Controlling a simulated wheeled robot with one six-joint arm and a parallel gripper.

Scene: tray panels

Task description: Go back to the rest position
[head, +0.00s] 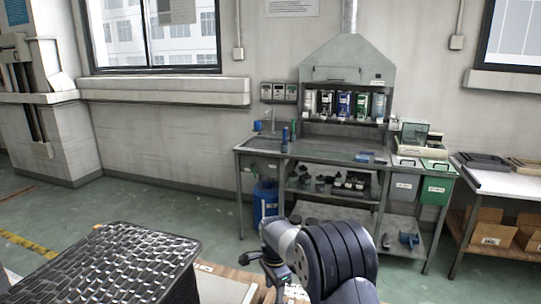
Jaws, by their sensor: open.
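My arm rises from the bottom edge, right of centre, with a dark ribbed link and a grey joint. My gripper (263,269) is small and dark at the arm's end, just left of the ribbed link. It is open, and I see nothing between its fingers. It is over or near the edge of a brownish surface (235,273), and I cannot tell the height. A black tray-like block with a shiny woven top (110,262) stands at the lower left, apart from my gripper.
A grey metal workbench (330,150) with a hood (347,72) and bottles stands by the back wall. A blue drum (265,202) is beneath it. Grey and green bins (437,186) and a white table (500,182) are at right. Green floor (150,208) is open at left.

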